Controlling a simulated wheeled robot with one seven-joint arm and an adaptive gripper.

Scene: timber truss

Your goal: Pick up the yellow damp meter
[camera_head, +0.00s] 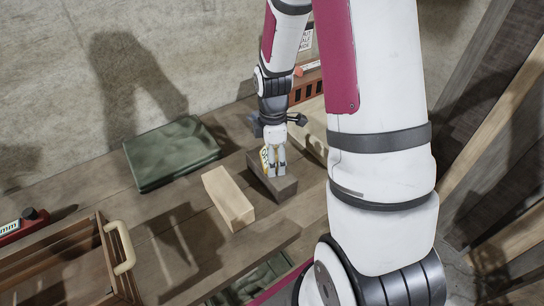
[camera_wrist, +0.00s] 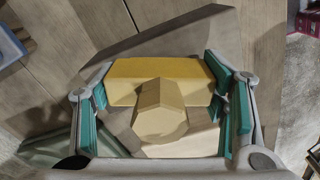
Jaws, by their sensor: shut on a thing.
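The yellow damp meter (camera_wrist: 135,78) fills the space between my fingers in the wrist view, with a paler rounded, faceted part facing the camera. My gripper (camera_wrist: 158,92) is shut on it, with teal pads at its left and right ends. In the head view my gripper (camera_head: 273,168) points down over a dark grey-brown block (camera_head: 284,188). Only a small yellow patch of the meter (camera_head: 265,158) shows there, beside the fingers. I cannot tell whether the meter touches the block.
A pale timber block (camera_head: 228,199) lies just left of the dark block. A folded green cloth (camera_head: 172,153) lies farther left on the plank bench. A wooden crate with a cream handle (camera_head: 121,246) stands front left. A concrete wall (camera_head: 200,50) rises behind.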

